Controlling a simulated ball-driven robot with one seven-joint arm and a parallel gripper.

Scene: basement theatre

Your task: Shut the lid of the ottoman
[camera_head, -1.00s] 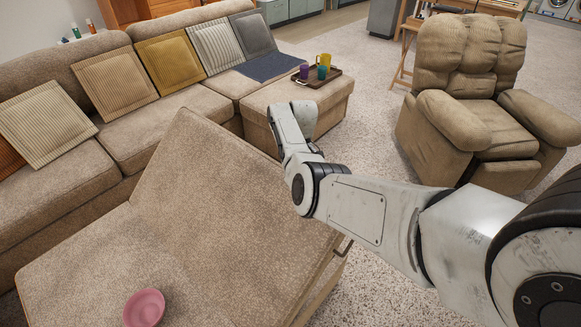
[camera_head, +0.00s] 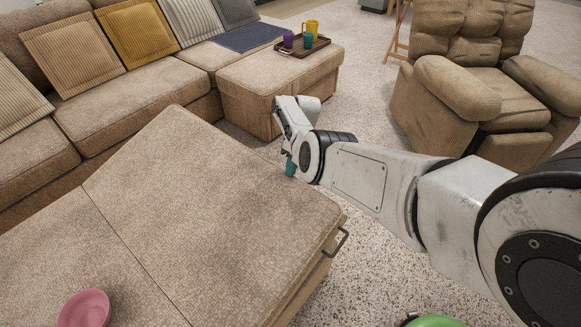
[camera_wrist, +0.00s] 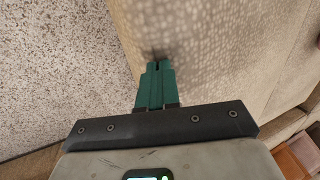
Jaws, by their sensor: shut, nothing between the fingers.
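The ottoman's beige lid (camera_head: 205,195) fills the middle of the head view. It seems tilted up slightly from the fixed top (camera_head: 50,248) at the left, its raised edge toward my gripper; the gap below is mostly hidden. A metal handle (camera_head: 342,240) sits on the lid's near right edge. My gripper (camera_head: 290,167) is at the lid's far right edge, its teal fingers shut and empty. In the wrist view the fingertips (camera_wrist: 158,65) are at or just over the edge of the beige fabric (camera_wrist: 215,50); contact cannot be told.
A pink bowl (camera_head: 85,309) rests on the fixed top. A sofa (camera_head: 120,95) runs behind, with a tray (camera_head: 303,48) of cups on its chaise (camera_head: 270,85). A recliner (camera_head: 480,85) stands at the right.

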